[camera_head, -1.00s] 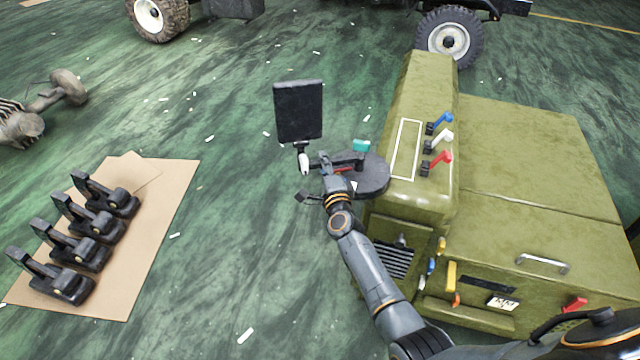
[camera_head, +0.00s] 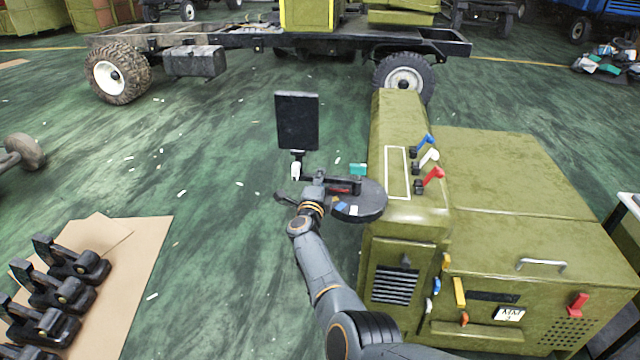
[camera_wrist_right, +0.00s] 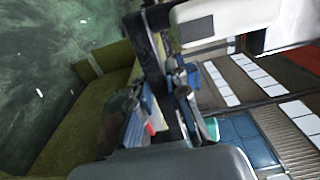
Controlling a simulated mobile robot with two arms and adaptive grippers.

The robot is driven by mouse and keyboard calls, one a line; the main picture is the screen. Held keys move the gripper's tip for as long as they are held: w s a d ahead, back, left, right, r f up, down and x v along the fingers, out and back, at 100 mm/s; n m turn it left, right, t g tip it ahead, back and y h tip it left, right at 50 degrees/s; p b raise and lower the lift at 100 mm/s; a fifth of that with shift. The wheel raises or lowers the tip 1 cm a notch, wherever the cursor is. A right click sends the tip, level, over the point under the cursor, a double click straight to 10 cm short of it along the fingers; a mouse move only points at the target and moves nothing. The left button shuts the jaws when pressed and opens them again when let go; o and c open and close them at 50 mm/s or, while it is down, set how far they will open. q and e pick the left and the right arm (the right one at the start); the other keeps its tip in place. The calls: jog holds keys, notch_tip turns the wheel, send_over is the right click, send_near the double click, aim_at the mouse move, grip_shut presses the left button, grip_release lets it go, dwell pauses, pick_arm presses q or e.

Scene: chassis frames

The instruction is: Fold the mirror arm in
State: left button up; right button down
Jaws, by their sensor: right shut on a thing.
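The mirror (camera_head: 297,121) is a black upright rectangular panel at the outer end of a dark mirror arm (camera_head: 343,183), with a white piece just below the panel. The mirror arm sticks out to the left over a round black disc (camera_head: 370,206) beside the olive cab (camera_head: 402,172). Teal, red, blue and white marks show on or by the disc. My right gripper (camera_head: 313,189) is shut on the mirror arm between mirror and disc. In the right wrist view a dark bar (camera_wrist_right: 150,52) runs up from between the fingers (camera_wrist_right: 176,95). My left gripper is out of view.
Blue, white and red levers (camera_head: 432,175) stand on the cab. A brown sheet (camera_head: 115,290) with several black brackets (camera_head: 70,265) lies at the lower left. A truck chassis (camera_head: 275,45) crosses the back. The green floor left of the mirror is free.

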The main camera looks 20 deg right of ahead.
jog(key=shift+d+r, duration=0.1)
jog(key=c, duration=1.5)
grip_release()
jog(key=shift+o, duration=1.1)
jog(key=shift+w, duration=0.1)
